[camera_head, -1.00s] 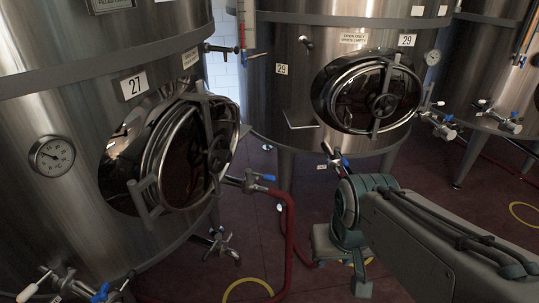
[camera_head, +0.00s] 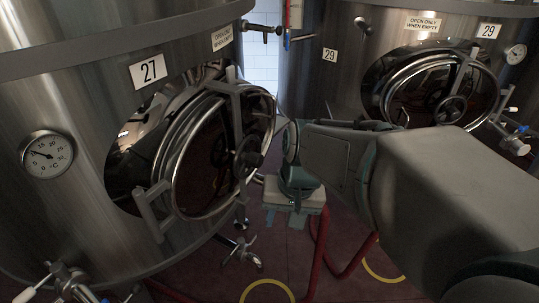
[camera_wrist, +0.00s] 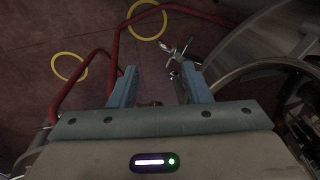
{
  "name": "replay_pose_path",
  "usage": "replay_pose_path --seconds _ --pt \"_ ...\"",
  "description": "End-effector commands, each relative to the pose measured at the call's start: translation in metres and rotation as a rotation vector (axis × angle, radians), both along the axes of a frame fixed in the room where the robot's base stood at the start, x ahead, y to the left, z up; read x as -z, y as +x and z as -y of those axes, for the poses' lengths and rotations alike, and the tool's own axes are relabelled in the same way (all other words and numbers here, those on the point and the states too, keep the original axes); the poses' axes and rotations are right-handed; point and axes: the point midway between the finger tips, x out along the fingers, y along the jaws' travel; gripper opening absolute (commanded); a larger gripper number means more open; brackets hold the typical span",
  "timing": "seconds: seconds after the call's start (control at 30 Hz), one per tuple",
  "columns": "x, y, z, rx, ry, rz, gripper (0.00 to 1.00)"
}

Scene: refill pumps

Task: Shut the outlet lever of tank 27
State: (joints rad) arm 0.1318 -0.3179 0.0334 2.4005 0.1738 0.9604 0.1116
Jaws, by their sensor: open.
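Tank 27 (camera_head: 60,105) is the large steel tank at the left in the head view, with its number plate (camera_head: 149,69) beside a round hatch. My gripper (camera_head: 284,217) is just right of the hatch, pointing down. In the wrist view its two light-blue fingers (camera_wrist: 160,88) are apart, with no object clearly held. A chrome valve fitting (camera_head: 240,250) sits low under the hatch; a chrome fitting also shows beyond the fingers in the wrist view (camera_wrist: 180,50).
The open-looking hatch door (camera_head: 215,155) juts out close to my gripper. A red hose (camera_head: 318,250) runs down below my arm. Tank 29 (camera_head: 330,90) stands behind at right. Yellow rings (camera_head: 267,291) lie on the dark red floor. More valves are at the lower left.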

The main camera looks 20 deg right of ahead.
Motion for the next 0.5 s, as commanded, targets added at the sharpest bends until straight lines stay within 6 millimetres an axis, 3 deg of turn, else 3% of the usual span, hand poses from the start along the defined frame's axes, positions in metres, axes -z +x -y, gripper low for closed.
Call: replay_pose_path --seconds 0.03,0.27,0.5 --pt "0.022 0.012 0.003 0.085 0.056 -0.048 0.43" --pt "0.075 0.069 0.013 0.459 0.361 -0.237 0.43" --pt "0.131 0.136 0.053 0.830 0.736 -0.399 0.43"
